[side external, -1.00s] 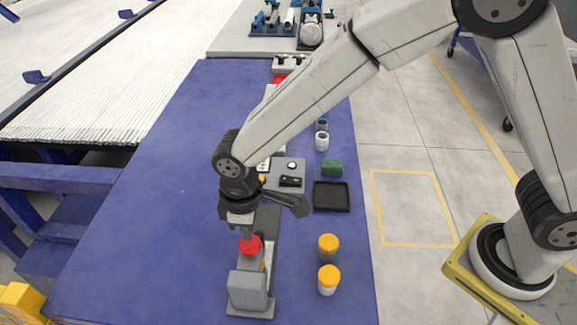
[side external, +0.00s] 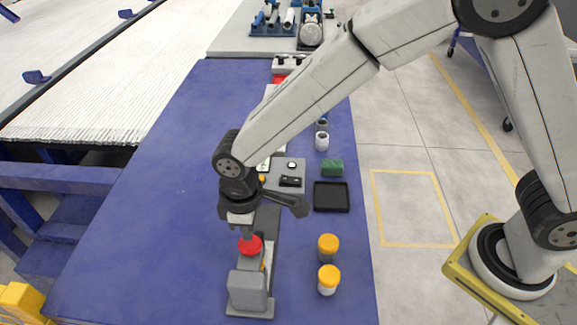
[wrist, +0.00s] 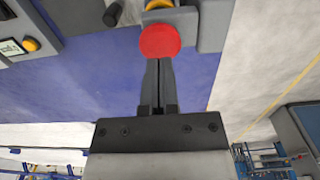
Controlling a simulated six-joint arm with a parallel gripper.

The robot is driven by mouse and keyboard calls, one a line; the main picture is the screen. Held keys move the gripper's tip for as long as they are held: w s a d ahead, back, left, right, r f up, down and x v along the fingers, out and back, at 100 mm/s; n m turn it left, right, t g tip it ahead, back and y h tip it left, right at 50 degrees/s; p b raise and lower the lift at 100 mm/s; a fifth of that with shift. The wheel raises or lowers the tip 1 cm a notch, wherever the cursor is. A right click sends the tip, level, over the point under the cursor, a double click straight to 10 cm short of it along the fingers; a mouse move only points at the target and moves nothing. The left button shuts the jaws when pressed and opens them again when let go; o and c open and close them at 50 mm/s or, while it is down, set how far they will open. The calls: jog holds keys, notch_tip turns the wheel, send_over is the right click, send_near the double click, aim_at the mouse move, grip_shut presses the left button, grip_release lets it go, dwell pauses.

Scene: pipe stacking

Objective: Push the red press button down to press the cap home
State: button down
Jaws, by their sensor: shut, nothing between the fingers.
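The red press button (side external: 250,245) sits on top of the grey press (side external: 248,290) near the front of the blue table. It also shows as a red disc in the wrist view (wrist: 160,41). My gripper (side external: 247,234) is shut and empty, pointing down at the button. In the wrist view my closed fingers (wrist: 159,62) end at the edge of the red disc; whether they press on it I cannot tell. A yellow-orange ring (wrist: 158,5) shows beyond the button in the wrist view. The cap under the press is mostly hidden.
Two orange-lidded jars (side external: 328,248) stand right of the press. A black tray (side external: 331,197), a green block (side external: 332,168) and a grey control box (side external: 289,174) lie farther back. The table's left side is clear.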

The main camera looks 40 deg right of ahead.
aim_at(249, 243)
jog(key=shift+f, duration=1.9)
dwell(1.8)
jog(key=shift+r, duration=3.55)
jog(key=s+d+m+t, duration=0.1)
jog(key=s+d+m, duration=0.1)
jog(key=d, duration=0.7)
jog(key=s+d+m, duration=0.3)
jog(key=d+m, duration=0.1)
jog(key=d, duration=0.5)
jog(key=s+d+m+t, duration=0.1)
jog(key=s+d+m, duration=0.1)
jog(key=d, duration=0.7)
jog(key=shift+s+r+m+t, duration=0.3)
jog(key=shift+m, duration=0.2)
